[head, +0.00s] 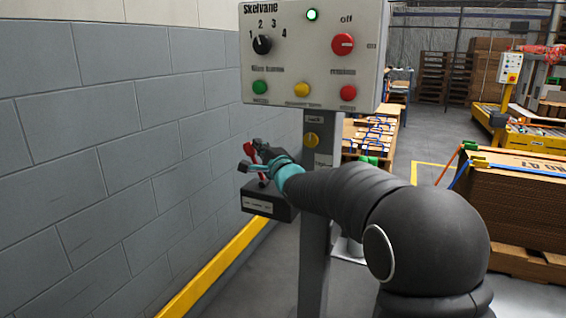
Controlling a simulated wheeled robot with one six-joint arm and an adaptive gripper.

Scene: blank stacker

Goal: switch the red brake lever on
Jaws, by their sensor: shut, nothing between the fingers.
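The red brake lever (254,159) rises from a dark box (270,203) on the left side of a grey post, below the control panel. The lever leans up and to the left, partly hidden behind my gripper. My gripper (249,160) is shut and empty, right at the lever's upper part. I cannot tell whether it touches the lever. The label on the box front is too small to read.
The control panel (310,50) carries a black selector, coloured buttons and a lit green lamp. A block wall (90,150) with a yellow rail (215,267) stands left. Stacked cartons (515,203) stand right.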

